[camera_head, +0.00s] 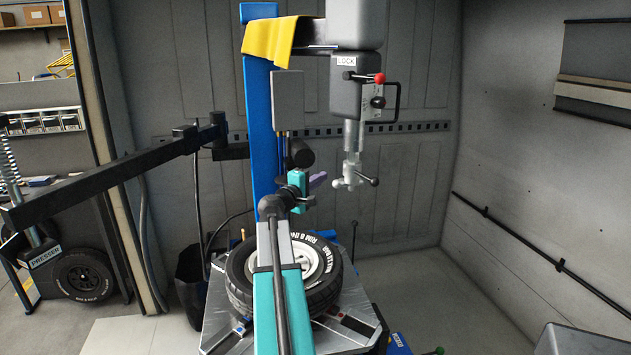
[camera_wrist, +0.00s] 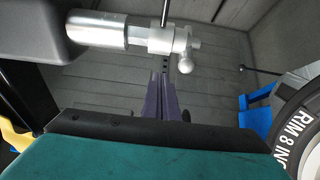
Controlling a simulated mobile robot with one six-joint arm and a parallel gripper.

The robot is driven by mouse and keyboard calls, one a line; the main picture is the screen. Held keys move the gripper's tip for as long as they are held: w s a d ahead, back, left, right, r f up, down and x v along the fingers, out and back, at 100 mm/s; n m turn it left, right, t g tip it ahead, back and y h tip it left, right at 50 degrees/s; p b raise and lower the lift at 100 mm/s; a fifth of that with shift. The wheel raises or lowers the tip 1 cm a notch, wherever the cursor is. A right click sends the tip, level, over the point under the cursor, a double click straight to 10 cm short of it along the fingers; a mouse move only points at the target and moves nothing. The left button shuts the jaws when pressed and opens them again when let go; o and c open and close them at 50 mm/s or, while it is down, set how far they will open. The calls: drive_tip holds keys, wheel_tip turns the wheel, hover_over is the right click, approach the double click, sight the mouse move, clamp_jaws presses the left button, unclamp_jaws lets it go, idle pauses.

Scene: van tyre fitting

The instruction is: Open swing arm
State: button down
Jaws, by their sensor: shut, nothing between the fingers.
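The swing arm (camera_head: 328,30) of the tyre machine reaches right from the top of a blue column (camera_head: 260,130), with a yellow cloth over it. It ends in a grey head labelled LOCK (camera_head: 346,61), with a red-knobbed lever (camera_head: 378,78). A silver shaft with the tool head (camera_head: 352,178) hangs below; in the wrist view the tool head (camera_wrist: 172,42) lies past my fingertips. My gripper (camera_head: 320,180), with purple fingers, is shut and empty, just left of the tool head in the head view. It also shows in the wrist view (camera_wrist: 165,80). I see no contact.
A tyre on a rim (camera_head: 318,250) lies on the turntable below my arm. A black presser arm (camera_head: 110,175) stretches in from the left.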

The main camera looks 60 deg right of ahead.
drive_tip(key=s+d+p, duration=0.2)
drive_tip(key=s+d, duration=0.1)
drive_tip(key=d, duration=0.2)
drive_tip(key=shift+s+d, duration=0.2)
drive_tip(key=shift+s, duration=0.05)
